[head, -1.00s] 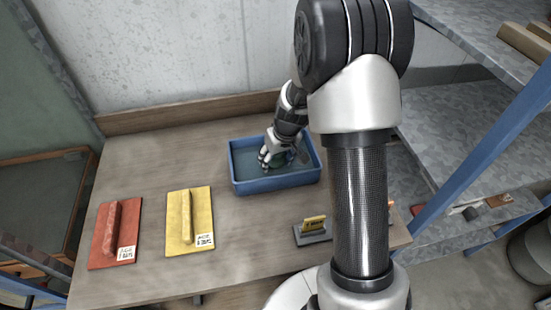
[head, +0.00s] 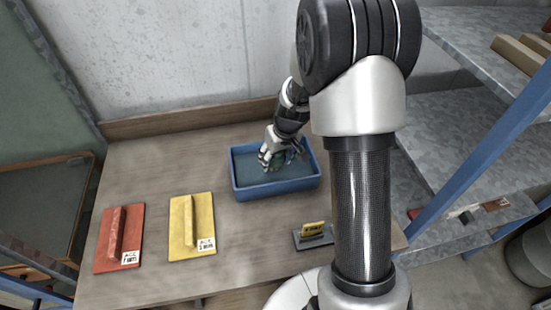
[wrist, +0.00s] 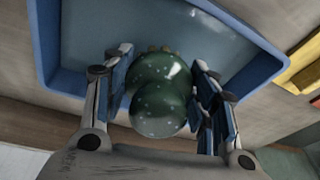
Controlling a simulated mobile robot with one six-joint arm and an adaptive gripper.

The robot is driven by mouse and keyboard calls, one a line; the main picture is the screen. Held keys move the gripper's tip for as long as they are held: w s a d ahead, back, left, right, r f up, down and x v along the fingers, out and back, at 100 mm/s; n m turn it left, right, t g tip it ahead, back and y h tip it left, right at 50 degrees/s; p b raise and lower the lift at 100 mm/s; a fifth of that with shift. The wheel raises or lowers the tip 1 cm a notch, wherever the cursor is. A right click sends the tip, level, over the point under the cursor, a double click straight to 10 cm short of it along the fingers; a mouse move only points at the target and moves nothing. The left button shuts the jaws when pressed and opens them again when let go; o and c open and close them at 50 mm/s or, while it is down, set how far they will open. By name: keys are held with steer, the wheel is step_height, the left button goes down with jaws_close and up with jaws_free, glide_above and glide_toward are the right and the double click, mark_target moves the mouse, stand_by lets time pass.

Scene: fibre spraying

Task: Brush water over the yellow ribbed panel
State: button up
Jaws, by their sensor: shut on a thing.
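The yellow panel (head: 181,235) lies flat on the table, left of the blue tray, with one raised rib along it and a white label at its lower right corner. Its edge also shows in the wrist view (wrist: 301,68). My gripper (head: 270,160) is over the tray. In the wrist view its fingers (wrist: 160,95) are closed on the two sides of a rounded dark green brush handle (wrist: 160,105) speckled with drops. A little tan bristle shows at its far end. The blue tray (head: 277,188) holds dull blue-grey water; whether the bristles touch it I cannot tell.
A red panel (head: 131,247) with a rib lies left of the yellow one. A grey tool with a yellow grip (head: 313,231) lies at the right front of the table. Shelves with a blue post (head: 478,158) stand at the right. Bare table lies between yellow panel and tray.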

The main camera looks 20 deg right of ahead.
steer(key=shift+w+a+r+p+v, duration=0.1)
steer(key=shift+w+p+v, duration=0.2)
steer(key=shift+p+v, duration=0.8)
steer(key=shift+w+a+r+p+v, duration=0.25)
steer(key=shift+p+v, duration=0.35)
steer(key=shift+v, duration=1)
steer(key=shift+w+f+p+v, duration=0.1)
steer(key=shift+w+p+v, duration=0.25)
steer(key=shift+p+v, duration=0.75)
steer(key=shift+r+b, duration=0.15)
steer(key=shift+b, duration=0.15)
steer(key=shift+s, duration=0.1)
